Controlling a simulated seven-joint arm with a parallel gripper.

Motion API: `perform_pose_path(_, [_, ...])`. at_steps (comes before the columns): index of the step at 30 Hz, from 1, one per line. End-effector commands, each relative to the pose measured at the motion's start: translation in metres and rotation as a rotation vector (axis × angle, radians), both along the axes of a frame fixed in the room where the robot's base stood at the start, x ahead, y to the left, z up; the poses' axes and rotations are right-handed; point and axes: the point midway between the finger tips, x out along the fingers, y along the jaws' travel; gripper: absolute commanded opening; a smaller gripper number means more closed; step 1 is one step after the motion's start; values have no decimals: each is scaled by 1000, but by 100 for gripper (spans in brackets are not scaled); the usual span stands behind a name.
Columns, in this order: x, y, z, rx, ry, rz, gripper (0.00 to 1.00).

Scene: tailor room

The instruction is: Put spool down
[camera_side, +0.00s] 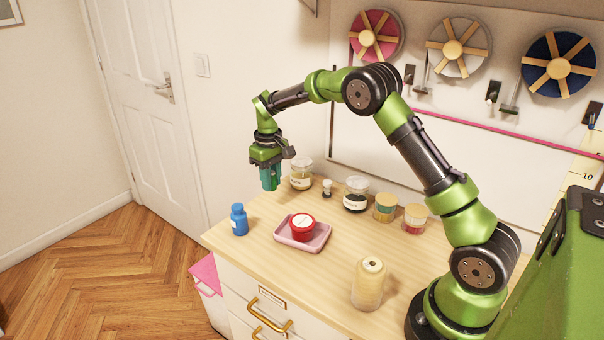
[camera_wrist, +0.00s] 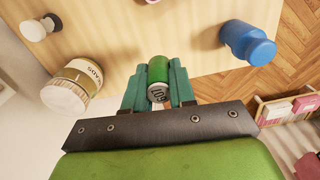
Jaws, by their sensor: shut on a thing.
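My gripper (camera_side: 270,180) is in the air above the back left part of the wooden tabletop, pointing down. The spool sits between the two fingers, clear of the table as far as I can tell. In the side view the fingers largely hide the spool. A larger cream thread cone (camera_side: 370,284) stands upright at the front of the table.
A blue bottle (camera_side: 239,219) stands near the left edge. A pink tray (camera_side: 318,238) with a red tin (camera_side: 302,226) lies mid-table. A beads jar (camera_side: 301,174), a dark-filled jar (camera_side: 356,194) and other jars line the back. Bare wood (camera_side: 290,275) shows in front of the tray.

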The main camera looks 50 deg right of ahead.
Motion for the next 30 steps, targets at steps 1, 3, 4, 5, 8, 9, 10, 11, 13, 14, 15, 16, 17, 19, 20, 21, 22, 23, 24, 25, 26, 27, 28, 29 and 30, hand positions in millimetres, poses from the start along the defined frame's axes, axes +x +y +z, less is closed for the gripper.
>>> perform_pose_path(1, [12,6,2,-1,-2,-19,0])
perform_pose_path(3, [23,11,7,-1,-3,-51,0])
perform_pose_path(4, [27,12,10,-1,-3,-64,0])
perform_pose_path(5, [30,12,13,-2,-3,-77,0])
perform_pose_path(8, [36,13,23,0,-3,-117,0])
perform_pose_path(9, [37,13,27,-1,-4,-130,0])
perform_pose_path(10, [36,14,27,0,-2,-144,0])
perform_pose_path(11, [35,15,24,1,1,-154,0])
perform_pose_path(13, [33,15,13,2,2,-165,0])
perform_pose_path(14, [33,15,7,2,2,-167,0])
perform_pose_path(15, [33,15,0,1,2,-168,0])
perform_pose_path(16, [33,15,-5,2,1,-169,0])
perform_pose_path(17, [34,15,-9,2,0,-168,0])
perform_pose_path(19, [34,15,-17,1,-1,-167,0])
perform_pose_path(20, [33,15,-20,1,-1,-167,0])
perform_pose_path(21, [33,15,-23,0,0,-167,0])
perform_pose_path(22, [34,15,-26,0,-1,-167,0])
perform_pose_path(23, [34,15,-29,0,0,-167,0])
perform_pose_path(24, [33,15,-36,2,0,-168,0])
perform_pose_path(25, [33,15,-41,2,0,-167,0])
perform_pose_path(26, [33,15,-47,2,1,-167,0])
perform_pose_path(27, [33,15,-53,1,-1,-166,0])
perform_pose_path(28, [33,15,-58,2,0,-166,0])
perform_pose_path(29, [33,15,-62,0,0,-166,0])
perform_pose_path(30, [33,15,-67,1,-1,-167,0])
